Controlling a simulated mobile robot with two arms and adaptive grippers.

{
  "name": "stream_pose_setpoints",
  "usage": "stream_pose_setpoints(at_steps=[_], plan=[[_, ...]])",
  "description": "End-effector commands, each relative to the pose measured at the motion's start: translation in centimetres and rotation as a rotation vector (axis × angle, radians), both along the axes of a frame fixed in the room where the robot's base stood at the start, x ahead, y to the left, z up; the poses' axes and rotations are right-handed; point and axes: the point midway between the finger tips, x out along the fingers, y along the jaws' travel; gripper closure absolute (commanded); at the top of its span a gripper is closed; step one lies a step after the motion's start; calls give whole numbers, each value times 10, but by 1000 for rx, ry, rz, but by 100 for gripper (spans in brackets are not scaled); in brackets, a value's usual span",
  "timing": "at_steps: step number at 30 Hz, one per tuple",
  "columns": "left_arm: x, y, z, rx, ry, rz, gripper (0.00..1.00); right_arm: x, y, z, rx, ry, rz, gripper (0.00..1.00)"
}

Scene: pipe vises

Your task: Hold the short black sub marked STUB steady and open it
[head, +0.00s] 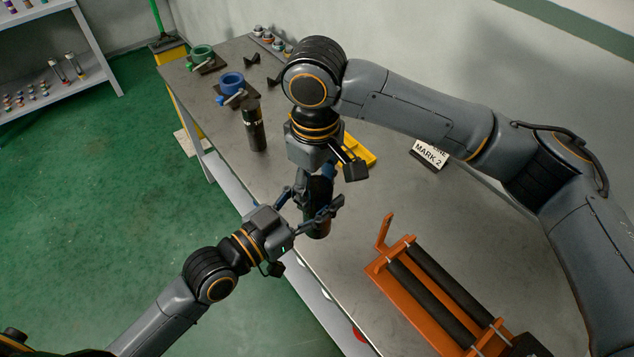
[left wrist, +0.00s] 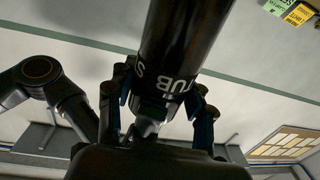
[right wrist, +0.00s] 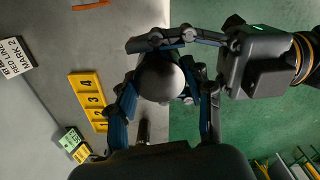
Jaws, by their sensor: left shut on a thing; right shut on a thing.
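The short black sub (head: 319,190) is upright near the bench's front edge, with a brownish lower end. In the left wrist view its side (left wrist: 180,40) shows the white letters STUB. My left gripper (head: 318,210) comes in from the side and is shut around its lower part. My right gripper (head: 318,178) points down from above and is shut on its upper part. In the right wrist view the sub's rounded dark top (right wrist: 160,77) sits between my right fingers, with my left gripper (right wrist: 185,38) across it. Any seam in the sub is hidden by the fingers.
A taller black cylinder (head: 254,130) stands left on the bench (head: 390,190). A blue vise (head: 231,83) and green vise (head: 202,54) are behind it. A yellow numbered tray (head: 359,150) is partly hidden by my right arm. An orange rack (head: 397,249) with black bars stands front right.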

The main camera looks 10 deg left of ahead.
Motion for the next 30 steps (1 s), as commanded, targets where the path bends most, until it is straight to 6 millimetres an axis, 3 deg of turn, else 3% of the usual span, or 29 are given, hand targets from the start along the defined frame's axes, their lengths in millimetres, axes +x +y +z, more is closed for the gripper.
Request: stream_pose_setpoints(at_steps=[8, 9, 12, 23, 30], plan=[[0, -1, 4, -7, -6, -2, 100, -1, 1, 0, 2, 2, 29, 87], [0, -1, 4, -6, -7, -2, 100, -1, 1, 0, 2, 2, 28, 45], [0, -1, 4, -6, -7, -2, 100, -1, 1, 0, 1, 2, 27, 27], [0, 0, 3, -4, -5, -1, 100, 0, 0, 2, 0, 0, 22, 27], [0, 0, 3, -4, -5, -1, 100, 0, 0, 29, 0, -2, 21, 27]])
